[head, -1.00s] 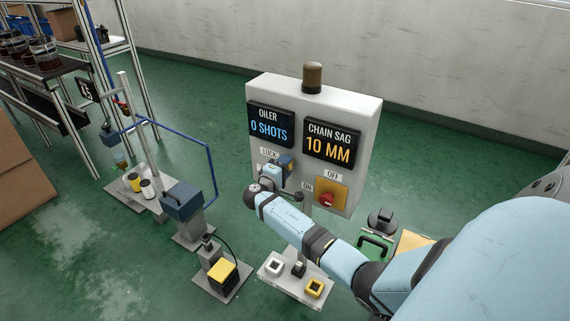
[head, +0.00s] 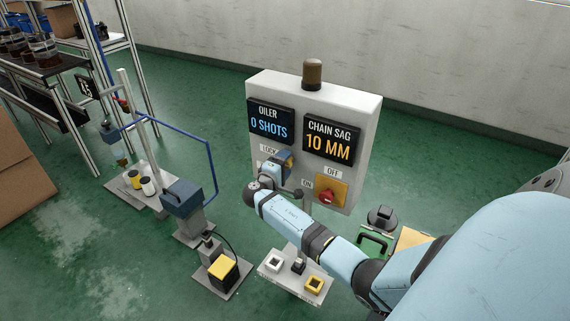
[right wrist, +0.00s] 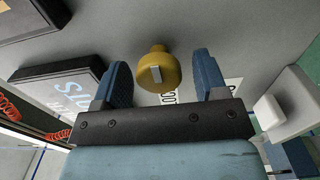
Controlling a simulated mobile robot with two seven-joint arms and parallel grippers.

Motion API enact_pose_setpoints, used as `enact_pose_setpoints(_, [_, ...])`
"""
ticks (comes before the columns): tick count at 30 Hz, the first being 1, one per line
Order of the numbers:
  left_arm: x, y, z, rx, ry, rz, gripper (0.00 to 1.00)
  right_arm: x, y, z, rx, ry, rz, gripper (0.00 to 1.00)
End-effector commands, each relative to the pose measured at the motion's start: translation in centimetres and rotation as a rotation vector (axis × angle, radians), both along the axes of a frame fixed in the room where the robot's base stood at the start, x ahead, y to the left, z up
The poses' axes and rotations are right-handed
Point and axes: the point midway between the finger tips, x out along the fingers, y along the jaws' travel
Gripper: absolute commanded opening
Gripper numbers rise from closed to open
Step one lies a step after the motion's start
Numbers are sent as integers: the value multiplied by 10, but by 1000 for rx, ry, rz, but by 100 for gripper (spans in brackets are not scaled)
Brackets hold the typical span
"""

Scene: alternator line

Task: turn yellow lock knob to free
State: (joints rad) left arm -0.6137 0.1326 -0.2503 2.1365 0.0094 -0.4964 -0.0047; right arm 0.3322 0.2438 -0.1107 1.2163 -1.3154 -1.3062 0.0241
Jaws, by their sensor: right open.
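The yellow lock knob (right wrist: 157,70) shows in the right wrist view, a round knob with a pale bar mark on its face. It projects from the grey panel face and sits in the gap between the two blue fingers of my right gripper (right wrist: 161,64). The gripper is open, with space visible on both sides of the knob. In the head view, my right gripper (head: 284,160) is at the panel just below the LOCK label (head: 268,148), and it hides the knob. My left gripper is not in view.
The grey control panel (head: 368,120) carries the OILER and CHAIN SAG displays and a red switch (head: 327,196) on a yellow plate, right of my gripper. A button pedestal (head: 290,287) stands below. A blue-topped post (head: 184,200) stands at left.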

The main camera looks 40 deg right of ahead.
Motion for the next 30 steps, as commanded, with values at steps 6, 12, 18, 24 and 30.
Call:
enact_pose_setpoints(6, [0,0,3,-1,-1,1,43,-10,35,-1,4,0,3,66])
enact_pose_setpoints(12, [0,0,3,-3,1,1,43,-23,80,-1,3,1,2,66])
enact_pose_setpoints(18, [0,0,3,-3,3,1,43,-33,115,-1,2,1,1,66])
enact_pose_setpoints(24, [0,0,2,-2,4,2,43,-38,128,-1,2,2,0,66])
enact_pose_setpoints(30, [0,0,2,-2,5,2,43,-38,130,-1,1,1,0,66])
